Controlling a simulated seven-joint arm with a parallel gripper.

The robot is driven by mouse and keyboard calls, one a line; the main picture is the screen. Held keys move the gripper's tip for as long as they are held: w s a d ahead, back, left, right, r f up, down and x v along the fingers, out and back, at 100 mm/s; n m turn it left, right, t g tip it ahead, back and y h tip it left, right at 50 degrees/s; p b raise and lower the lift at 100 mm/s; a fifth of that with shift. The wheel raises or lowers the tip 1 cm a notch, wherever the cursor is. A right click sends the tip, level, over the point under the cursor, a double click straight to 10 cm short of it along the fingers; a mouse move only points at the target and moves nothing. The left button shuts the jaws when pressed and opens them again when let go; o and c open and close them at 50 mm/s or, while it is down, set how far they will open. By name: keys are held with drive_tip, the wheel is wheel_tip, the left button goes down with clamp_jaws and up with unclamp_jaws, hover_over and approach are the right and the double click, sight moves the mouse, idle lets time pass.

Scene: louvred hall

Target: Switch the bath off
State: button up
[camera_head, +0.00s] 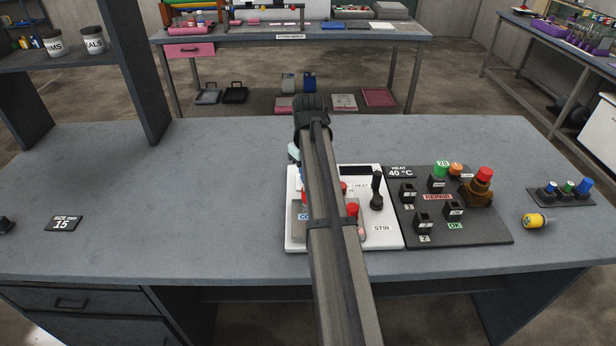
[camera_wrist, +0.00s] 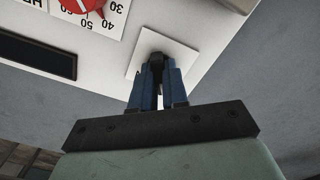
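The bath unit is a white panel (camera_head: 294,215) on the bench, lettered HEAT and STIR, with a black display and a black lever (camera_head: 377,190). My arm covers its left-middle part. In the wrist view, a red dial (camera_wrist: 88,6) with numbers and a black display window (camera_wrist: 32,55) are at upper left. A white square plate (camera_wrist: 138,60) is at top centre. My gripper (camera_wrist: 159,72) has its blue fingers over this plate, a narrow gap between them. A small dark part shows between the tips; I cannot tell whether they touch it. In the head view the fingers are hidden.
Right of the bath is a dark panel (camera_head: 463,237) with switches, coloured buttons and a REPAIR label.

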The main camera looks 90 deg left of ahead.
drive_tip(key=o, duration=0.5)
drive_tip(key=shift+f, duration=0.1)
drive_tip(key=shift+o, duration=0.2)
drive_tip(key=shift+r, duration=3.6)
